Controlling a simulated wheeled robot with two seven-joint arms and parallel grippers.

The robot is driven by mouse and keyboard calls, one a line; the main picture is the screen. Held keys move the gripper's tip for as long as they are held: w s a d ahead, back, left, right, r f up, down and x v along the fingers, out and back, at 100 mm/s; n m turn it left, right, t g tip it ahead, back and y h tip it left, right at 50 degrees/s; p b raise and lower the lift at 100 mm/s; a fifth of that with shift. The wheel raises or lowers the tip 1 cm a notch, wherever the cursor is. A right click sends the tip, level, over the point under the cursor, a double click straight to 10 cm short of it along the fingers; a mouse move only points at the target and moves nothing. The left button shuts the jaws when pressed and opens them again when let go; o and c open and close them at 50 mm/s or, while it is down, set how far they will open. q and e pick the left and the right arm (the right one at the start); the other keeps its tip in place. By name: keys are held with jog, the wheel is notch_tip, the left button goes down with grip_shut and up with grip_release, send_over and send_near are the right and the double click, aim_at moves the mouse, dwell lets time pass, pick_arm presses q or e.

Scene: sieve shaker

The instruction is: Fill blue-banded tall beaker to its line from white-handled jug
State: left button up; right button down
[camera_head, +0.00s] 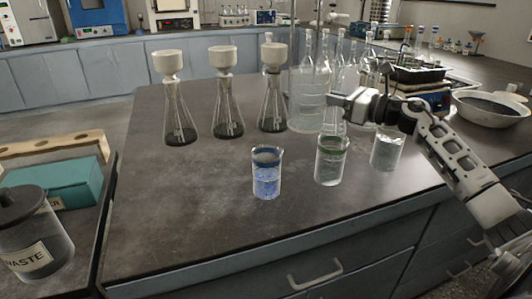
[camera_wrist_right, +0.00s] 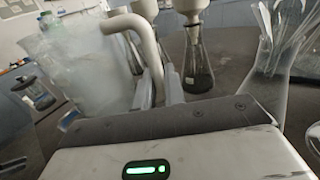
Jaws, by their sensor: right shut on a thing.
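The blue-banded tall beaker (camera_head: 267,178) stands upright at the front middle of the bench, with bluish clear contents; its fill line is too small to read. My right gripper (camera_head: 345,101) is shut on the white handle (camera_wrist_right: 136,28) of a clear jug (camera_head: 305,108). The jug fills the left of the right wrist view (camera_wrist_right: 82,68). It looks roughly upright, behind and right of the blue-banded beaker and apart from it. I cannot tell whether its base touches the bench. My left gripper is not in view.
A green-banded beaker (camera_head: 331,165) and another beaker (camera_head: 386,153) stand to the right of the blue-banded one. Three flasks with white funnels (camera_head: 228,110) stand behind left. Clear glassware crowds behind the jug. The bench's front left is free. A waste jar (camera_head: 35,240) stands far left.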

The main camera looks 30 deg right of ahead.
aim_at(321, 83)
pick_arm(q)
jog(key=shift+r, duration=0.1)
pick_arm(e)
jog(key=shift+r, duration=0.25)
jog(key=shift+s+a+r+n+p, duration=0.1)
jog(key=shift+a+r+n+p, duration=0.05)
jog(key=shift+r+n+p, duration=0.3)
jog(key=shift+a+r+n+p, duration=0.3)
jog(key=shift+r+n+p, duration=0.05)
jog(key=shift+r+n, duration=0.4)
jog(key=shift+s+a+r+n+p, duration=0.15)
jog(key=shift+a+r+n+p, duration=0.2)
jog(key=shift+r+n+p, duration=0.25)
jog(key=shift+s+a+f+n+g+h, duration=0.1)
jog(key=shift+a+n+g+h, duration=0.3)
jog(key=shift+a+n, duration=0.4)
jog(key=shift+a+r+n+p, duration=0.1)
jog(key=shift+r+n+p, duration=0.15)
jog(key=shift+p, duration=0.2)
jog(key=shift+s+f, duration=0.1)
jog(key=shift+f, duration=0.05)
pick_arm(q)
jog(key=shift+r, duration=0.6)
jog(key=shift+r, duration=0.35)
pick_arm(e)
jog(key=shift+a+n, duration=0.35)
